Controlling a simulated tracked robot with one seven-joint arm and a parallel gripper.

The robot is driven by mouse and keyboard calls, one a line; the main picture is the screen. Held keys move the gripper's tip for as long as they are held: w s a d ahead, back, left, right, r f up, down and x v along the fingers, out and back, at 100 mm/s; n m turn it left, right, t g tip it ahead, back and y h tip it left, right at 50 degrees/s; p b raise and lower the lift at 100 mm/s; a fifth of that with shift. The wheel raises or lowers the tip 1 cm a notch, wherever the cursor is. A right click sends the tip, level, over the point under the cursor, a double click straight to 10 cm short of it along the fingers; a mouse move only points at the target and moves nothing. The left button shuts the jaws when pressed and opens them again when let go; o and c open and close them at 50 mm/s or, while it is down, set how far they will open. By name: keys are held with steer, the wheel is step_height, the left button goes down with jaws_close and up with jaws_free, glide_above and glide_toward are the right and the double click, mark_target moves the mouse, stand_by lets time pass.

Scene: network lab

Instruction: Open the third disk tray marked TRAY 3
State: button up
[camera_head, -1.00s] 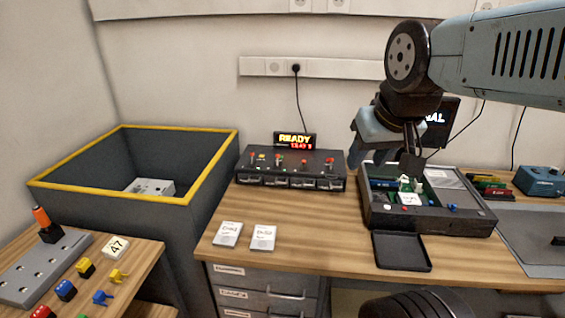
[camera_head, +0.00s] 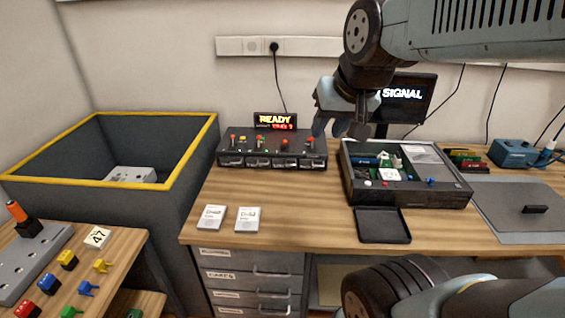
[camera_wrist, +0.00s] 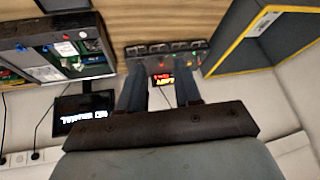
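The disk unit (camera_head: 262,144) is a low dark box at the back of the desk, with small levers on top, some red-tipped. Several disk trays line its front; the third from the left (camera_head: 284,163) looks closed, and its marking is too small to read. A yellow READY display (camera_head: 275,121) stands behind the unit. My gripper (camera_head: 328,131) points down near the unit's right end, apparently above it. In the wrist view, my gripper (camera_wrist: 160,70) has its two fingers apart with nothing between them, and the disk unit (camera_wrist: 165,50) shows upside down beyond the tips.
An open case (camera_head: 405,190) with loose parts stands right of the unit, with a black tray (camera_head: 382,225) in front. Two white cards (camera_head: 248,219) lie on the desk. A grey bin with a yellow rim (camera_head: 195,150) is left.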

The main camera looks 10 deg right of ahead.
steer(key=w+a+f+m+t, duration=0.1)
steer(key=w+a+f+m, duration=0.25)
steer(key=w, duration=0.45)
steer(key=w+a+f+m+t, duration=0.25)
steer(key=w+f+m, duration=0.25)
steer(key=w, duration=0.3)
steer(key=w+a+f+m+t, duration=0.1)
steer(key=w+a+f+m, duration=0.3)
steer(key=w, duration=0.5)
steer(key=d+f+m+h, duration=0.1)
steer(key=f+m+h, duration=0.2)
steer(key=f, duration=0.3)
steer(key=d+f+m+h, duration=0.1)
steer(key=f+m+h, duration=0.2)
steer(key=f, duration=0.3)
steer(key=w+d+f+m+t+h, duration=0.1)
steer(key=f+m+h, duration=0.3)
steer(key=f+m, duration=0.1)
steer(key=shift+d+f, duration=0.25)
steer(key=shift+f, duration=0.55)
steer(key=shift+s+d+f+m+h, duration=0.1)
steer(key=shift+s+f+m+h, duration=0.15)
steer(key=shift+h, duration=0.25)
steer(key=x, duration=1.4)
steer(key=shift+r, duration=0.1)
steer(key=shift+c, duration=0.2)
steer(key=shift+s, duration=0.1)
jaws_close()
